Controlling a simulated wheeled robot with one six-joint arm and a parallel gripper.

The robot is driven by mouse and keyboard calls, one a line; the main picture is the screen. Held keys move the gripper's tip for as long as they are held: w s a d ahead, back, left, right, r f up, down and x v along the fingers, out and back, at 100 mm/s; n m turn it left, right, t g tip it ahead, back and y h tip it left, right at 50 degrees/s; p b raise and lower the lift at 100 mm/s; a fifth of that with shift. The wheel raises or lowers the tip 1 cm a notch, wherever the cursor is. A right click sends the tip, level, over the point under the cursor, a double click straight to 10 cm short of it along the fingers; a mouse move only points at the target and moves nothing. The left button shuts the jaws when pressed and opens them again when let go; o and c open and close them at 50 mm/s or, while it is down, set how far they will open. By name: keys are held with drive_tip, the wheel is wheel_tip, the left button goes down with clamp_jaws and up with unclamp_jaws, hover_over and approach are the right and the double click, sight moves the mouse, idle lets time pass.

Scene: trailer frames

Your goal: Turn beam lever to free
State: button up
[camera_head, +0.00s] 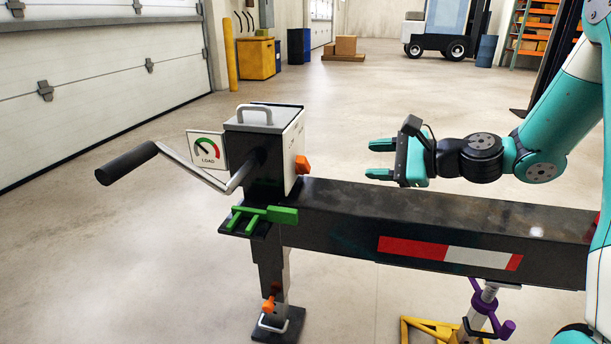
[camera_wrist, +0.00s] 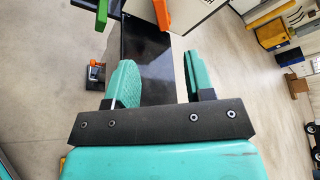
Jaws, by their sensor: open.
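My gripper (camera_head: 376,160) is open and empty, above the dark beam (camera_head: 400,212) and right of the jack housing. It points left towards the housing. In the wrist view its two teal fingers (camera_wrist: 160,68) stand apart with the beam (camera_wrist: 146,60) between and beyond them. A green lever-like part (camera_head: 268,214) sits at the beam's left end, below the housing; green also shows at the wrist view's top (camera_wrist: 101,18). An orange handle (camera_head: 302,165) sticks out of the housing's right side and shows in the wrist view (camera_wrist: 163,13). I cannot tell which one is the beam lever.
The jack housing (camera_head: 266,120) has a crank with a black grip (camera_head: 126,163) reaching left and a load dial (camera_head: 207,149). Its leg ends in a dark foot (camera_head: 280,325) with an orange clip (camera_head: 268,304). A purple-handled stand (camera_head: 490,310) is below the beam. Open floor lies behind.

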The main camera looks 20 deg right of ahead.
sight(306, 161)
drive_tip(key=b+x, duration=0.3)
drive_tip(key=x, duration=1.4)
drive_tip(key=shift+s+a+r, duration=0.1)
drive_tip(key=shift+a+r, duration=0.05)
clamp_jaws()
